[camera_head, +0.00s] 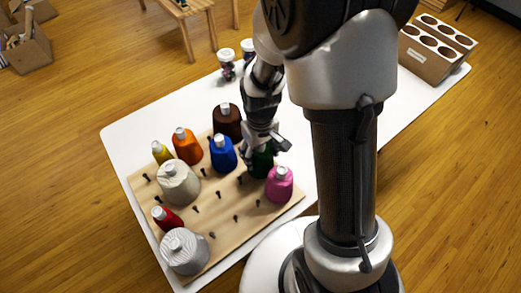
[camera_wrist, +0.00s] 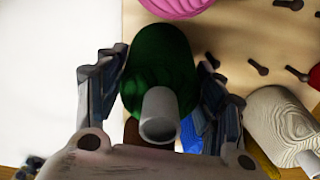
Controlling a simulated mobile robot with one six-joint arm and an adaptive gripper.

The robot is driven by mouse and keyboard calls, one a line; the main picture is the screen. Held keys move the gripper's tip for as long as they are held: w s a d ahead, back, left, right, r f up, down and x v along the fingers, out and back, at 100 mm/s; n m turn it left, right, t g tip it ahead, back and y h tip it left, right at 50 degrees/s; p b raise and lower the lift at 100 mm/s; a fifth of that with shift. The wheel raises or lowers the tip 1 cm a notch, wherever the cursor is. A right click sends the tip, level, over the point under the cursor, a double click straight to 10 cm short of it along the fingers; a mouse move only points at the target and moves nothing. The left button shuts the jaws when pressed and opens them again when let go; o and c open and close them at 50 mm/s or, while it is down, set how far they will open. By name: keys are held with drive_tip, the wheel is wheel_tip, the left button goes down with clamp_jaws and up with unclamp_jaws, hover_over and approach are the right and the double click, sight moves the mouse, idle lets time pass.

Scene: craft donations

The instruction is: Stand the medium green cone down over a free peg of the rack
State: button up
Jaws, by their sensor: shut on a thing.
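My gripper (camera_head: 265,140) is shut on the medium green cone (camera_head: 262,163), which is partly hidden behind it. In the wrist view the green cone (camera_wrist: 158,60) sits between both fingers of my gripper (camera_wrist: 158,88), its pale tube end towards the camera. The cone is at the back right part of the wooden rack (camera_head: 222,222), between the blue cone (camera_head: 222,156) and the pink cone (camera_head: 279,186). Its lower end is hidden, so I cannot tell whether it is around a peg. Several bare dark pegs (camera_head: 217,195) stand in the rack's middle and front right.
Brown (camera_head: 227,121), orange (camera_head: 187,147), yellow (camera_head: 161,153), cream (camera_head: 178,183), red (camera_head: 168,220) and grey (camera_head: 184,251) cones stand on the rack. Two jars (camera_head: 227,68) stand behind it on the white table (camera_head: 125,145). A cardboard box with holes (camera_head: 424,63) is at the far right.

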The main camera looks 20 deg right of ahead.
drive_tip(key=shift+f, duration=0.6)
drive_tip(key=shift+f, duration=0.25)
drive_tip(key=o, duration=1.3)
drive_tip(key=shift+c, duration=0.2)
wheel_tip(320, 180, up, 12)
drive_tip(key=shift+r, duration=0.1)
